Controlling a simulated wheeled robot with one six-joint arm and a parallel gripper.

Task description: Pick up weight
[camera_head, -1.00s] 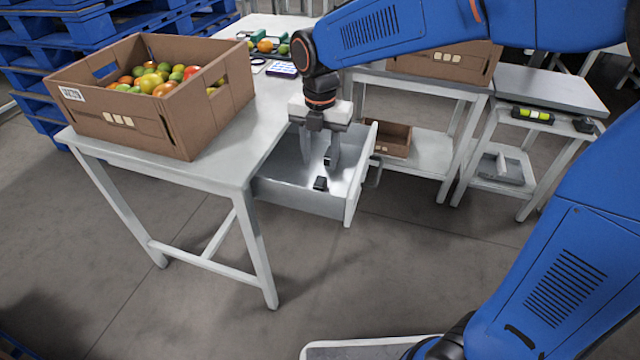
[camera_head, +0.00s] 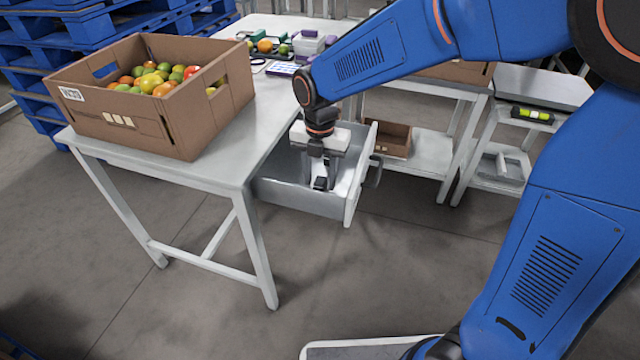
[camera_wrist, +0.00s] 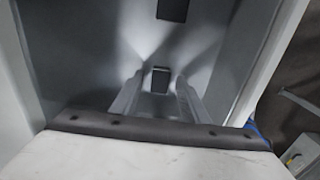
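A small black weight (camera_head: 320,184) lies on the floor of the open metal drawer (camera_head: 296,200) under the table. In the wrist view the weight (camera_wrist: 160,78) shows between the tips of my two fingers, with a gap on each side. My gripper (camera_head: 320,176) is open and points down into the drawer, low over the weight. A second black block (camera_wrist: 172,9) lies farther along the drawer floor in the wrist view. Whether the fingertips reach down beside the weight is hard to tell.
The drawer's front wall (camera_head: 356,187) and side walls stand close around my gripper. A bench with a small open box (camera_head: 393,140) stands to the right. The floor in front is clear.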

